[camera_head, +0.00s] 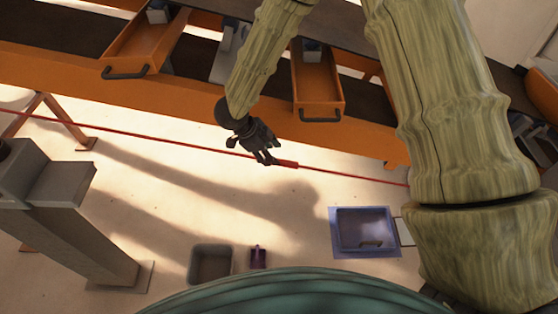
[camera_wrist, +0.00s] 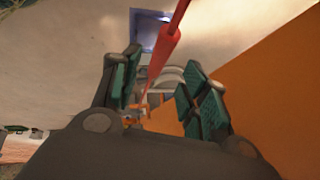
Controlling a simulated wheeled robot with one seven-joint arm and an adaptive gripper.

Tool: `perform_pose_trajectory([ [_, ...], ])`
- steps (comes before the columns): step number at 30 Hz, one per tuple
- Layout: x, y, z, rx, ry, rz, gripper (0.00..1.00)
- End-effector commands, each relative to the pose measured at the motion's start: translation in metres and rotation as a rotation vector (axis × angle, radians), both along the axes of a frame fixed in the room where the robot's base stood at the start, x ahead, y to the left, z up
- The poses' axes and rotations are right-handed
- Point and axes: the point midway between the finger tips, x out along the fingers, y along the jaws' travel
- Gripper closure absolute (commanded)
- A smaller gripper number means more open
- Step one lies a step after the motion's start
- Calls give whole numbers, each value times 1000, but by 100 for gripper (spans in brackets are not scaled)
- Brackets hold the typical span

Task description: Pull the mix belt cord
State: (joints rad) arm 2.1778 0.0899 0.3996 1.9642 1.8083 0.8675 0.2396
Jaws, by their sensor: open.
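A thin red cord (camera_head: 160,134) runs across the head view, sloping gently down from the left edge toward my arm at the right. A thicker red sleeve (camera_head: 287,164) sits on it. My gripper (camera_head: 268,159) is at the cord, just left of the sleeve. In the wrist view the cord and its thick red part (camera_wrist: 167,45) pass between the fingers of my gripper (camera_wrist: 160,88). The fingers are apart on both sides, and I cannot tell whether either touches the cord.
An orange bench (camera_head: 190,108) with pulled-out orange trays (camera_head: 318,88) stands behind the cord. A grey post (camera_head: 85,240) rises at the left. A blue-violet bin (camera_head: 335,240), a grey bin (camera_head: 195,268) and a small purple object (camera_head: 258,257) are on the pale floor, which is otherwise mostly clear.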

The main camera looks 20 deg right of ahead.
Motion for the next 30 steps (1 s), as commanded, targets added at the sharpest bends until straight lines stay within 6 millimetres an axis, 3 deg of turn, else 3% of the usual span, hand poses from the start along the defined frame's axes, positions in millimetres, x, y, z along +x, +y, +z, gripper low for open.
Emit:
perform_pose_trajectory([
  [9, 4, -22, -45, -2, 1, 3, 56],
  [15, 5, -29, -64, -2, 1, 6, 56],
  [29, 7, -33, -72, -1, -1, 5, 56],
  [30, 7, -33, -72, -1, -1, 5, 63],
])
